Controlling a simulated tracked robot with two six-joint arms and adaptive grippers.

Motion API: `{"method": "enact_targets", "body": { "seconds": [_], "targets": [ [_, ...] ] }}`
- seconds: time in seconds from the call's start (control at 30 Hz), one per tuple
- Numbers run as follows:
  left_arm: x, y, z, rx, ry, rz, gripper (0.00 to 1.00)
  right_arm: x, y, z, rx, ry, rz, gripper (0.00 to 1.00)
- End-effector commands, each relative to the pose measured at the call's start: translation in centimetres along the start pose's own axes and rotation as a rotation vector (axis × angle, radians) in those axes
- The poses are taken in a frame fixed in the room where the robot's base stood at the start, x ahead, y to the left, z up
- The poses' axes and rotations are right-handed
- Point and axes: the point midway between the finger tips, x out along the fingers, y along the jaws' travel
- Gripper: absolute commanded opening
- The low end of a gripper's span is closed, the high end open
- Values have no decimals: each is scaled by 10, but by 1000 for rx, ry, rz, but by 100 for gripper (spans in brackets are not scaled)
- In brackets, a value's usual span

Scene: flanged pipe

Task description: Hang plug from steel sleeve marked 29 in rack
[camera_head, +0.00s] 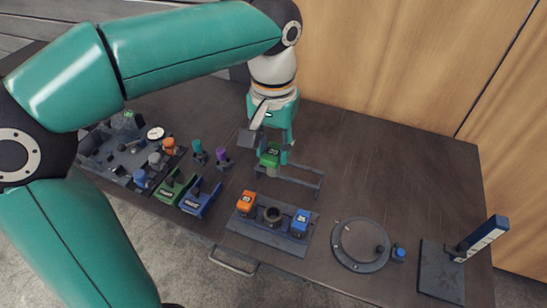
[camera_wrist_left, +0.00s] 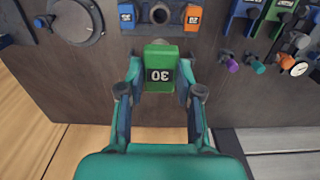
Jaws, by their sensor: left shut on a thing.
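My left gripper (camera_head: 272,146) is shut on a green plug (camera_head: 269,157) whose label looks like 30. In the left wrist view the green plug (camera_wrist_left: 161,70) sits between the two fingers of my gripper (camera_wrist_left: 160,88). It is held above the table, over or beside a low grey rail frame (camera_head: 304,183); I cannot tell whether they touch. In front is a dark plate (camera_head: 264,234) with an open steel sleeve (camera_head: 273,215) in its middle, with no plug showing in it. An orange block (camera_head: 246,202) and a blue block (camera_head: 300,222) stand on either side. My right gripper is not in view.
To the left are green (camera_head: 174,187) and blue (camera_head: 200,198) holders, small teal and purple pieces, and a cluttered tray (camera_head: 98,158). The table's back right is clear.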

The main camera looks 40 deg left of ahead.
Motion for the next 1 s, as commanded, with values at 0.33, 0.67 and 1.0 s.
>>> {"method": "enact_targets", "body": {
  "seconds": [0.33, 0.67, 1.0],
  "targets": [
    [-34, 0, 0, 0, 1, 1, 0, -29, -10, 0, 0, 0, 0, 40],
    [-60, 0, 0, 0, 0, 0, 0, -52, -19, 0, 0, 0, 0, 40],
    [-72, 0, 0, 0, 0, 0, 0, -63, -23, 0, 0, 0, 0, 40]
  ]
}}
